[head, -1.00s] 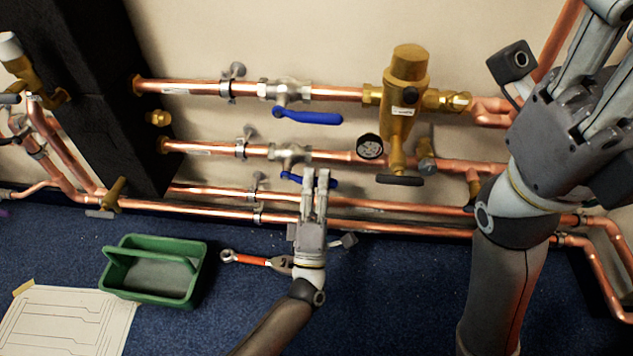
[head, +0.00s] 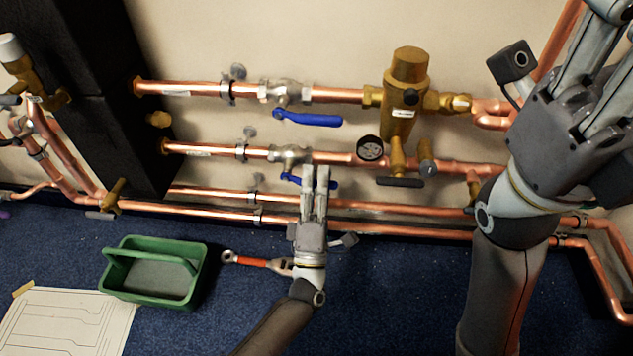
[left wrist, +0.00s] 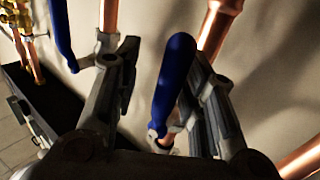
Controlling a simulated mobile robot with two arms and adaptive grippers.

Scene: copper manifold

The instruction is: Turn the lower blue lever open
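The lower blue lever (head: 291,178) sits on the valve of the second copper pipe and lies roughly along the pipe, tilted slightly down to the right. My left gripper (head: 316,172) is in front of it in the head view and hides its middle. In the left wrist view a blue lever (left wrist: 173,85) stands between the two separated fingers of my left gripper (left wrist: 168,85), nearer the right finger. The fingers look open, not clamped on it. My right gripper (head: 597,60) is large at the upper right; its fingertips are partly cut off.
The upper blue lever (head: 310,119) is on the top pipe. A brass valve body (head: 405,85), a gauge (head: 370,148) and a dark handle (head: 400,182) are to the right. A green tray (head: 122,283), a red-handled wrench (head: 252,262) and a paper sheet (head: 65,325) lie on the blue floor.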

